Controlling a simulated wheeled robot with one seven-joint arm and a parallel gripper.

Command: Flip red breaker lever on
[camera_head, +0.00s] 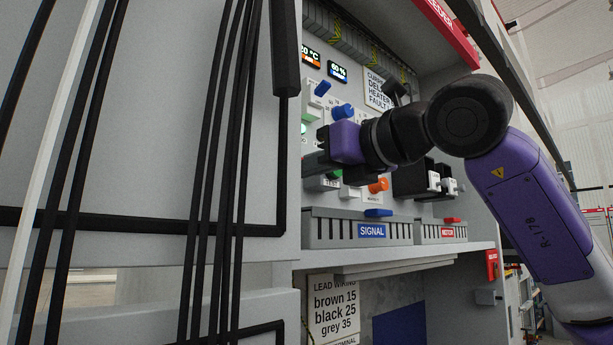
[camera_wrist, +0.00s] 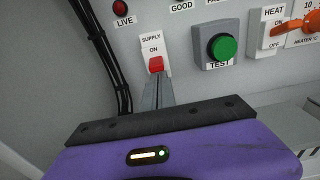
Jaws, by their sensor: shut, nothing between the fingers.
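The red breaker lever (camera_wrist: 156,64) shows in the wrist view on a white plate marked SUPPLY, just below the word ON. My gripper (camera_wrist: 158,80) is shut, with its narrow grey fingers ending right at or just below the lever. I cannot tell whether they touch it. In the head view my gripper (camera_head: 312,163) reaches left into the open cabinet, close to the panel. The lever is hidden there behind my gripper and the cabinet's edge.
Right of the lever are a green TEST button (camera_wrist: 222,46) and an orange HEAT switch (camera_wrist: 286,28). A red LIVE lamp (camera_wrist: 120,6) is upper left. Dark cables (camera_wrist: 100,45) run down the left. A grey SIGNAL trunking (camera_head: 335,230) lies below the panel.

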